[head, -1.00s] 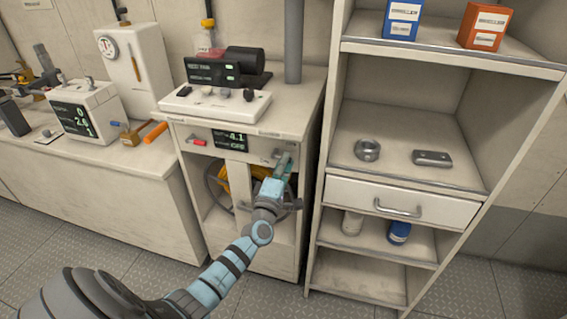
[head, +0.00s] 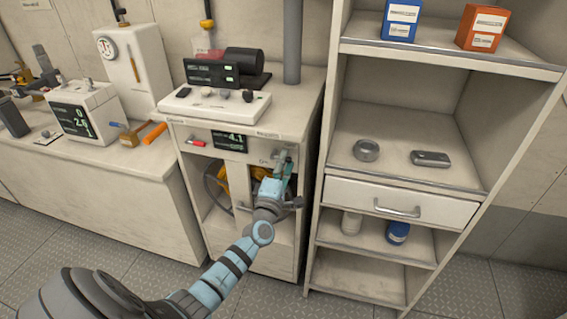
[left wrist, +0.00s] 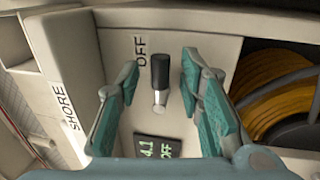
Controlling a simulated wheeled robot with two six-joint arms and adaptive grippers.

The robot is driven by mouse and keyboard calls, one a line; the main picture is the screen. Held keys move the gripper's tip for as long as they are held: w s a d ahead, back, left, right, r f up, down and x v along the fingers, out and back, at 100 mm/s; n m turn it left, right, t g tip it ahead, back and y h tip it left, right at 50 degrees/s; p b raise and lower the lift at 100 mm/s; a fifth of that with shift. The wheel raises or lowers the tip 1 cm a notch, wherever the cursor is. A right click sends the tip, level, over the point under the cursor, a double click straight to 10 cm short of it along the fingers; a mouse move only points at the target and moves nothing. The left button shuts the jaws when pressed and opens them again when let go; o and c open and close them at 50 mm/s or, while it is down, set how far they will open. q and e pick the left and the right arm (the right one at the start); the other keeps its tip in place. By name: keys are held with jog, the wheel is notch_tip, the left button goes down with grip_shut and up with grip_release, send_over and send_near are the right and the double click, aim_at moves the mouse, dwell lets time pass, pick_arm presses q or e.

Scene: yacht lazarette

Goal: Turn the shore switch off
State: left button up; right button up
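The shore switch (left wrist: 160,72) is a small metal lever with a black grip, on a pale panel marked SHORE and OFF. In the left wrist view its grip lies beside the word OFF. My left gripper (left wrist: 160,82) is open, with one teal finger on each side of the lever. Gaps show between the fingers and the lever. A dark display (left wrist: 158,147) below the lever reads 4.1 and OFF. In the head view my left gripper (head: 283,165) is at the cabinet's upper right front and largely hides the switch. My right gripper is not in view.
The cabinet (head: 285,118) has a display (head: 229,141) and a red switch (head: 196,142) on its front. A yellow coil (left wrist: 275,85) sits in the opening below. A shelf unit (head: 400,190) stands close on the right. A bench with devices is on the left.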

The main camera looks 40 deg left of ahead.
pick_arm(q)
jog(key=v, duration=1.2)
